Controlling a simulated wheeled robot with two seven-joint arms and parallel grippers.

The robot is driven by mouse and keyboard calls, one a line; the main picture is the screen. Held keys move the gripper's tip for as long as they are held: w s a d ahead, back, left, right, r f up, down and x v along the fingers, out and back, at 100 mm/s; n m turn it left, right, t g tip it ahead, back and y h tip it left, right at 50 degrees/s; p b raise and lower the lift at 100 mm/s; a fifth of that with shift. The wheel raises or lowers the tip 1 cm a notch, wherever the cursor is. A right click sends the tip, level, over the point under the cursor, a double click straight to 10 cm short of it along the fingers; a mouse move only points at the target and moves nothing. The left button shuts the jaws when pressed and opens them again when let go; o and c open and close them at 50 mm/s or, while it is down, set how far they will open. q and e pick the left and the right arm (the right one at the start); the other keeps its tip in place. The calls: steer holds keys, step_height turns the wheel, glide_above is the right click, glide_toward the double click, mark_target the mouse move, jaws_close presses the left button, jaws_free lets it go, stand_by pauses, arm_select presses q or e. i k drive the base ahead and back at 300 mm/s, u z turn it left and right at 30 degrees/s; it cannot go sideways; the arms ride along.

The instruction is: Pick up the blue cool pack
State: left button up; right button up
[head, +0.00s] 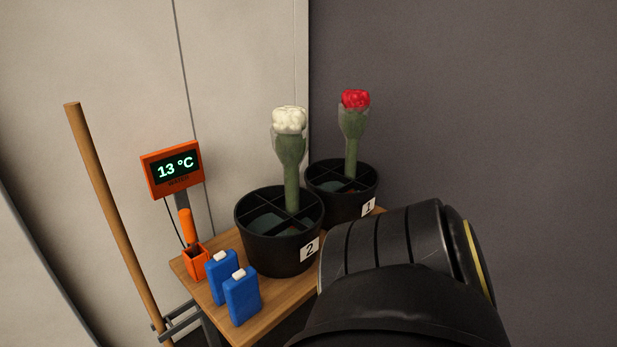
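Two blue cool packs with white caps stand side by side at the front left of a small wooden table (272,312) in the head view. The nearer cool pack (243,301) stands close to the table's front edge. The other cool pack (220,284) is just behind it to the left and is partly covered by it. A large black arm part of mine fills the lower right and hides the right side of the table. Neither gripper can be seen.
Black bucket 2 (258,240) holds a white tulip bunch (290,140); bucket 1 (327,196) behind holds a red one (354,110). An orange holder (195,264) and 13 °C display (172,169) are left. A wooden pole (112,210) stands beside the table.

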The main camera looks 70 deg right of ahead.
mark_target(241, 291)
steer(key=z, duration=1.6)
steer(key=i, duration=0.1)
steer(key=z, duration=0.05)
